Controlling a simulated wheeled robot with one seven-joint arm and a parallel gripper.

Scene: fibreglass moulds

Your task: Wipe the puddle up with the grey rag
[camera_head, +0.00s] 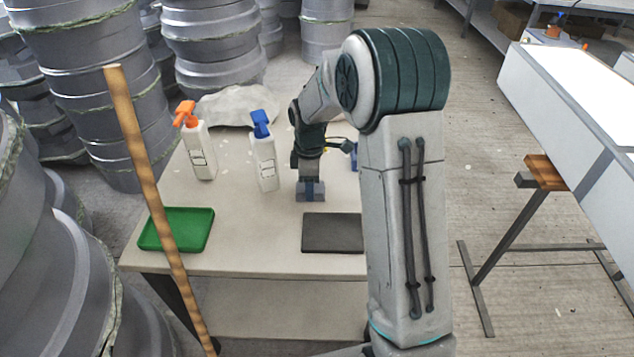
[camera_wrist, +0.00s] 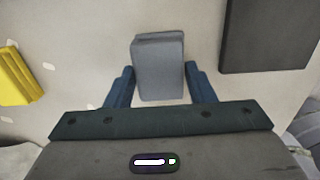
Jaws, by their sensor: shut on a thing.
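My gripper (camera_head: 310,186) points down over the middle of the table, behind a dark mat or tray. It is shut on the grey rag (camera_wrist: 158,68), a folded block-like piece that shows between the two blue fingers in the wrist view. In the head view the rag (camera_head: 310,196) shows at the fingertips, low at the table top; I cannot tell if it touches. I cannot make out a puddle in either view; my arm hides the right part of the table.
The table (camera_head: 235,235) bears a green tray (camera_head: 177,230), a dark flat tray or mat (camera_head: 333,233), an orange-topped spray bottle (camera_head: 197,148) and a blue-topped one (camera_head: 263,158). A yellow item (camera_wrist: 17,76) lies left in the wrist view. A wooden pole (camera_head: 140,165) crosses in front.

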